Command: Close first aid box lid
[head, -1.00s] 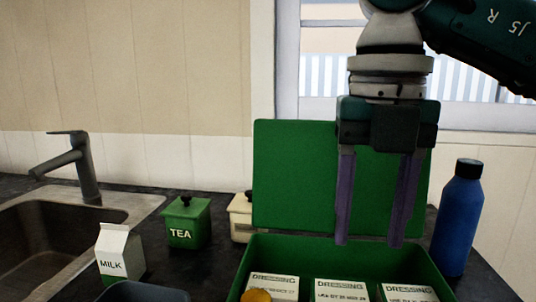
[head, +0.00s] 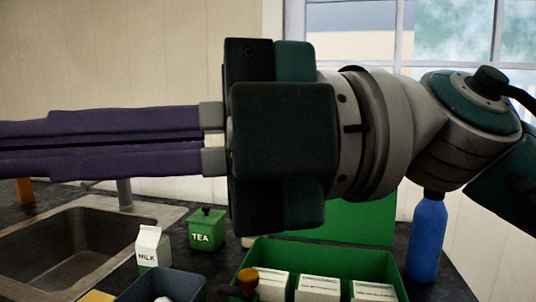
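The green first aid box (head: 325,257) is at the bottom centre of the head view, open, with white dressing packs inside. Its green lid (head: 345,228) stands raised behind it. The lid's upper and left parts are hidden by my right arm. My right gripper (head: 5,148) crosses the view sideways, close to the camera and in front of the lid. Its long purple fingers point left and lie together with only a thin dark line between them. Nothing shows between them. My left gripper is not in view.
A blue bottle (head: 427,240) stands right of the box. A green tea tin (head: 206,230), a milk carton (head: 152,248) and a dark bin (head: 150,287) stand to its left. A brown-topped item (head: 247,279) is at the box's left front. The sink (head: 60,242) is far left.

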